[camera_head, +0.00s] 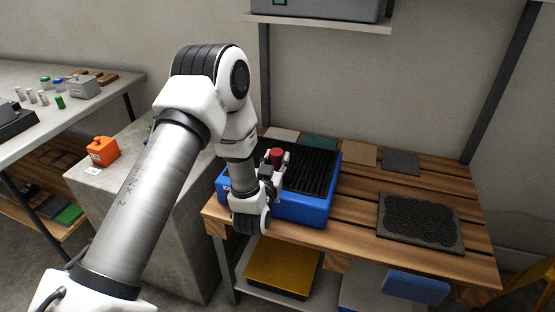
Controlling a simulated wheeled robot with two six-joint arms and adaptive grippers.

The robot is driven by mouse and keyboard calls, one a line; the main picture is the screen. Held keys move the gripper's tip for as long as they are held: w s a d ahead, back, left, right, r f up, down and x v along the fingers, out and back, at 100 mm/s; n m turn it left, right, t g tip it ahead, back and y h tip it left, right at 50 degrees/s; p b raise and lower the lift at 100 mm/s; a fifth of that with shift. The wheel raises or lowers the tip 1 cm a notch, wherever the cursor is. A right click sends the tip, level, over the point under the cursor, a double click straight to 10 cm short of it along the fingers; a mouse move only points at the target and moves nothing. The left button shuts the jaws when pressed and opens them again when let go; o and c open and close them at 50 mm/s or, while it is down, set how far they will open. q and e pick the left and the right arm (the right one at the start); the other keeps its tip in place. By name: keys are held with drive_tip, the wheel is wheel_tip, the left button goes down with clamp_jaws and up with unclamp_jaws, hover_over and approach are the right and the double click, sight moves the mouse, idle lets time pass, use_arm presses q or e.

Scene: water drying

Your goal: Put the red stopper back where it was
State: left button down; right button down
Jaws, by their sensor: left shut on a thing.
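The red stopper (276,155) is small and held up at my left gripper (272,167), which is shut on it. The gripper is over the left part of a blue box (305,208) with a black slatted top (308,172). My left arm comes in from the left and hides part of the box's left side. I cannot tell whether the stopper touches the slats. My right gripper is not in view.
The wooden slatted table (350,217) holds a dark textured mat (420,222) at right and several flat squares, including a grey one (401,162), along the back. An orange container (102,151) stands on a concrete block at left. A shelf (325,23) hangs above.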

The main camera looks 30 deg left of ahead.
use_arm(q)
drive_tip(key=shift+f, duration=0.3)
drive_tip(key=c, duration=0.7)
unclamp_jaws()
drive_tip(key=shift+w, duration=0.2)
drive_tip(key=shift+r, duration=0.15)
